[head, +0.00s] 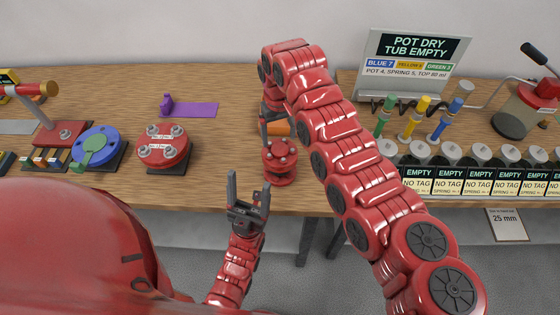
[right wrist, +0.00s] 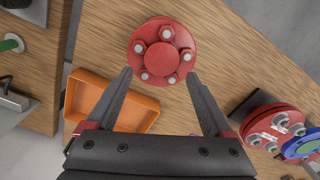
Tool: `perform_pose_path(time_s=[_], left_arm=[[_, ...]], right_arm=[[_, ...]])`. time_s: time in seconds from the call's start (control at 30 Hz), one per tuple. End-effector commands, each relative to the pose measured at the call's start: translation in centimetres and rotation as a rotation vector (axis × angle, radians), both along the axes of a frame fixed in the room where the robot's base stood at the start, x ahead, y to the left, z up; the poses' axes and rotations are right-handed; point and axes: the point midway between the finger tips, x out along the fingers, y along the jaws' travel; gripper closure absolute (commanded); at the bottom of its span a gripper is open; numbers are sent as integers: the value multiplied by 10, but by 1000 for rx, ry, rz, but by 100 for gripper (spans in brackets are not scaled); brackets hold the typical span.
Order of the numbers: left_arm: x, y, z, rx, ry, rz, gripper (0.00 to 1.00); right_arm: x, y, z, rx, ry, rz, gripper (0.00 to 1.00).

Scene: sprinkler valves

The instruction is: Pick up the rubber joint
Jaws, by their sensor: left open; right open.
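A red round flanged piece with a ring of bolts and a narrower waist (head: 280,160) stands upright near the table's front edge; I take it for the rubber joint, though no rubber part is clear. It also shows in the right wrist view (right wrist: 164,52). My right gripper (right wrist: 158,72) is open and points down at it. The piece lies just beyond and between the fingertips, with no grip on it. In the head view the right gripper is partly hidden by its own arm. My left gripper (head: 249,186) is open and empty, in front of the table edge.
An orange tray (right wrist: 86,94) lies close beside the flanged piece. A red flange on a dark base (head: 163,150) and a blue disc (head: 97,146) stand left. Tagged pots (head: 480,178) line the right side.

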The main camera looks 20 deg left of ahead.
Motion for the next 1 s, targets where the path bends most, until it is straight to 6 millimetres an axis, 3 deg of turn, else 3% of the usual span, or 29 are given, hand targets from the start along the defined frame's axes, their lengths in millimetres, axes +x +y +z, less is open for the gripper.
perform_pose_path(time_s=[0.33,0.5,0.7,1.0], left_arm=[[0,0,32,0,0,0,28],[0,0,34,0,0,0,28],[0,0,33,0,0,0,28],[0,0,33,0,0,0,28]], right_arm=[[-10,-6,-33,-2,5,1,14],[-9,-6,-47,0,2,0,14],[-9,-6,-47,1,1,0,16],[-9,-6,-47,-1,1,0,70]])
